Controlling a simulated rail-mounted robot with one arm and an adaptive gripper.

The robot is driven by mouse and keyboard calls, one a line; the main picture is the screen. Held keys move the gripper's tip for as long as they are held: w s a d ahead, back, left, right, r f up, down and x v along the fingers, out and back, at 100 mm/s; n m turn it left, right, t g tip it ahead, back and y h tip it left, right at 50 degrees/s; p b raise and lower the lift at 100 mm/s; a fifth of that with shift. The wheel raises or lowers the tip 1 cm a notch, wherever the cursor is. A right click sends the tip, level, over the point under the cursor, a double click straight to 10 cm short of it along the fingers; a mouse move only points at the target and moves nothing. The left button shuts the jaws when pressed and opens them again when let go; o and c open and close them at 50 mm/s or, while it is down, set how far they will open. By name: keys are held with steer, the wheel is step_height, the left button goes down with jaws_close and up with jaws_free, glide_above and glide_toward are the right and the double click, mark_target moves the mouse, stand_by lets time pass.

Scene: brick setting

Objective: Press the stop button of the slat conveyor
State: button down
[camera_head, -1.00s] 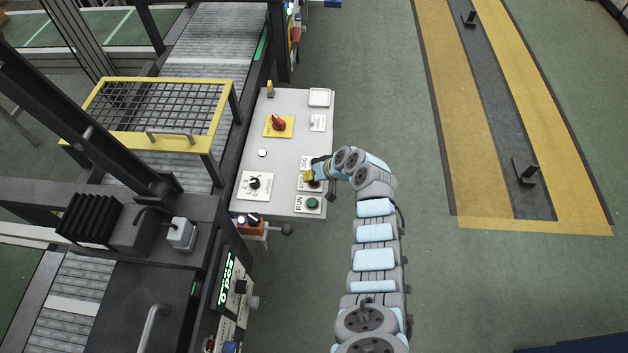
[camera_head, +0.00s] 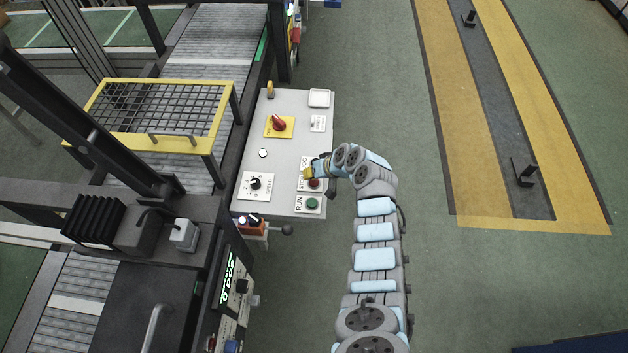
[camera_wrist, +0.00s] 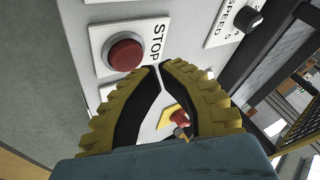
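The red stop button (camera_head: 314,183) sits on a white plate on the grey control panel (camera_head: 282,150). It also shows in the wrist view (camera_wrist: 125,54), beside the word STOP. My gripper (camera_head: 308,173) is over the panel, just above the red button in the head picture. In the wrist view its yellow ribbed fingers (camera_wrist: 160,67) curve together at the tips, with nothing between them. The fingertips are to the right of the button and appear apart from it. I cannot tell whether the button is pushed in. The slat conveyor (camera_head: 205,45) runs along the left.
The green RUN button (camera_head: 312,203) is close below the stop button. The speed knob (camera_head: 255,183) and a red switch on a yellow plate (camera_head: 279,123) are on the same panel. A yellow-framed mesh guard (camera_head: 155,110) stands left. Floor right of my arm is open.

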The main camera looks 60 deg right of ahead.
mark_target(310, 181)
steer(key=shift+r+p, duration=1.5)
steer(key=shift+r, duration=0.9)
